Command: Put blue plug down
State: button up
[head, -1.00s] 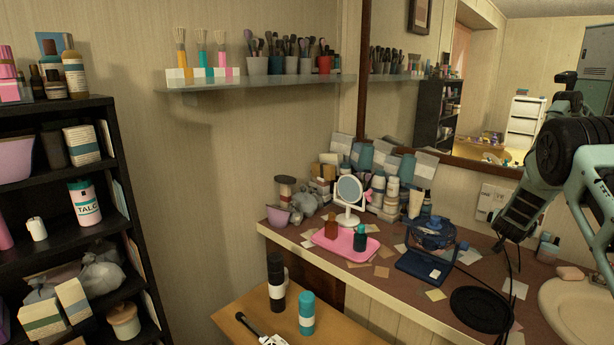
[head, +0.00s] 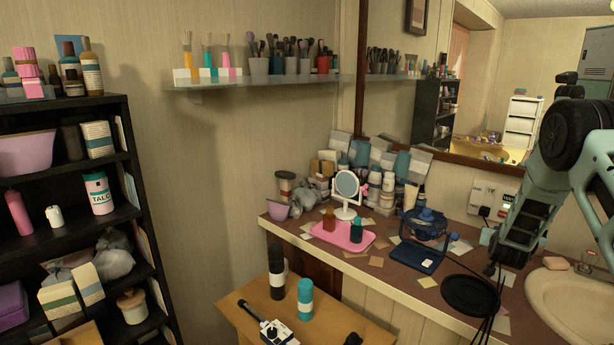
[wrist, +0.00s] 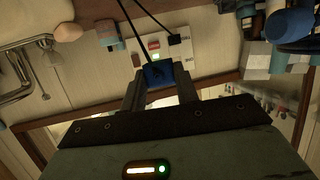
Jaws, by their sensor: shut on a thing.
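My gripper (wrist: 158,85) is shut on the blue plug (wrist: 158,73) in the wrist view. A dark cord runs up from the plug. The plug appears close in front of the wall outlet panel (wrist: 139,60), but I cannot tell whether they touch. The panel also shows in the head view (head: 481,193), left of my arm. A black plug (wrist: 174,39) sits on that panel. In the head view my gripper (head: 493,266) hangs over the counter near the sink; the blue plug cannot be made out there.
The counter (head: 398,275) holds a pink tray (head: 343,240), a round mirror (head: 347,186), a dark blue stand (head: 416,257) and a black disc (head: 470,294). The sink (head: 570,305) is at right. A low wooden table (head: 330,325) carries bottles and a white power strip (head: 276,331). Cords hang below my gripper.

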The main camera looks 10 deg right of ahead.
jog(key=s+a+f+n+t+y, duration=0.1)
jog(key=s+a+f+n+y, duration=0.1)
jog(key=a, duration=0.8)
jog(key=s+a+f+n+t+y, duration=0.1)
jog(key=s+a+f+n+y, duration=0.2)
jog(key=s+a, duration=0.4)
jog(key=s+a+f+n+t+y, duration=0.1)
jog(key=s+a+f+n+y, duration=0.1)
jog(key=a, duration=1.2)
notch_tip(320, 180, down, 3)
jog(key=s+y, duration=0.1)
jog(key=s, duration=0.1)
jog(key=shift+s+a+r+n+y, duration=0.2)
jog(key=shift+s+a+n+y, duration=0.1)
jog(key=shift+s+n+y, duration=0.1)
